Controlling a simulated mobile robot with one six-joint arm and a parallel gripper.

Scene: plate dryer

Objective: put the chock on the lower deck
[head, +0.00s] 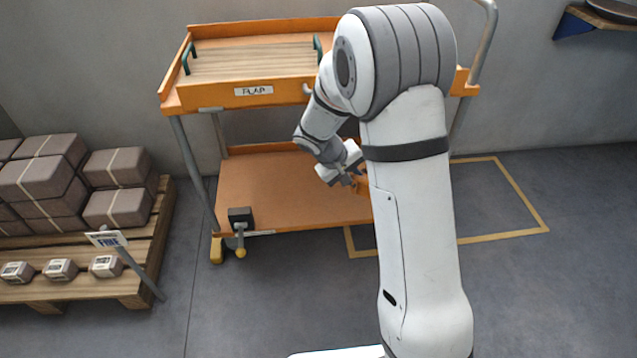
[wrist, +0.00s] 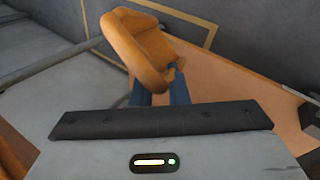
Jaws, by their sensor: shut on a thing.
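The chock (wrist: 150,50) is an orange block with a thick rounded loop, held between the blue fingertips of my gripper (wrist: 163,92). In the head view my gripper (head: 350,178) is over the right part of the trolley's lower deck, and only a small piece of the chock (head: 362,187) shows beside my arm. The lower deck (head: 270,190) is a flat orange-brown shelf, bare where I see it. It also shows in the wrist view (wrist: 228,75), below and to the right of the chock. I cannot tell whether the chock touches the deck.
The trolley's upper deck (head: 250,62), with wooden boards and a label, stands above the lower deck. A black-and-yellow pedal (head: 240,225) is at the front left. A pallet (head: 130,280) with wrapped blocks stands left. Yellow lines (head: 520,195) mark the floor.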

